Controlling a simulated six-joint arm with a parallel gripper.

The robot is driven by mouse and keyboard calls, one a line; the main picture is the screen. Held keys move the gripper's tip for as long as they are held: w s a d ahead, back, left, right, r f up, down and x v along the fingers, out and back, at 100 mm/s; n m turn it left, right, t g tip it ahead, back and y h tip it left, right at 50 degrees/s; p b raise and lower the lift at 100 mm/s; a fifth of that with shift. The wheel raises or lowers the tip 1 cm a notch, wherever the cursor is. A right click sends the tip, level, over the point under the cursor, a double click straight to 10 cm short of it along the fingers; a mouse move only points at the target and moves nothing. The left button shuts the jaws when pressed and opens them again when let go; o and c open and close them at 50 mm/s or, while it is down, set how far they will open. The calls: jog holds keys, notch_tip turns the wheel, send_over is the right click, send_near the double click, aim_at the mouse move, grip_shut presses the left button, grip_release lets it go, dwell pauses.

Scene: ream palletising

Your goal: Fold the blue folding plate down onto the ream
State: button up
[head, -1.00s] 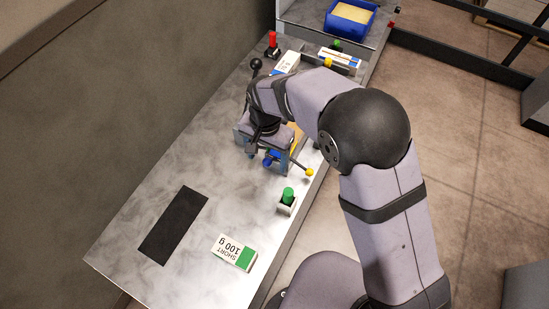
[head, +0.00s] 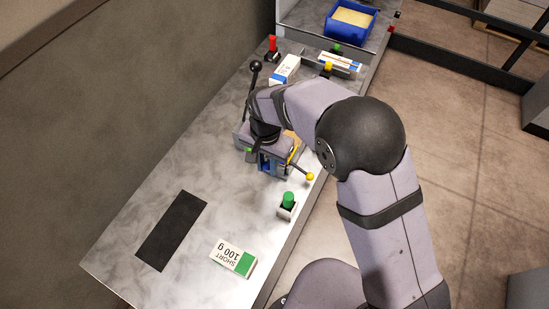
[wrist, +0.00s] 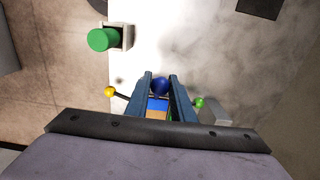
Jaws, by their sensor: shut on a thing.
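My gripper (wrist: 162,92) is shut on the round blue knob (wrist: 160,86) of the folding plate, with one finger on each side. A strip of the blue folding plate (wrist: 158,103) shows between the fingers in the wrist view, with a tan surface just behind it. In the head view my gripper (head: 265,165) points down at the front of the fixture (head: 243,140), and my wrist covers most of it. The plate's angle and the ream under my wrist cannot be made out.
A yellow-knobbed lever (head: 310,177) and a green button (head: 288,199) are close by. A tall black-knobbed lever (head: 256,67) rises behind. A white-and-green packet (head: 233,259) and a black mat (head: 172,230) lie in front. White packets (head: 285,68) lie farther back.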

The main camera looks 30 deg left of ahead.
jog(key=shift+w+r+p, duration=0.3)
jog(key=shift+p, duration=0.05)
dwell(0.5)
jog(key=shift+w+r, duration=0.1)
jog(key=shift+w, duration=0.05)
jog(key=shift+r+p, duration=0.1)
jog(key=shift+p, duration=0.2)
jog(key=shift+w+r+p, duration=0.2)
jog(key=shift+w+p, duration=0.2)
jog(key=shift+w, duration=0.15)
jog(key=shift+w+r+p, duration=0.2)
jog(key=shift+w+p, duration=0.2)
jog(key=shift+w, duration=0.1)
dwell(0.5)
jog(key=o, duration=1.5)
notch_tip(320, 180, up, 7)
jog(key=p, duration=0.5)
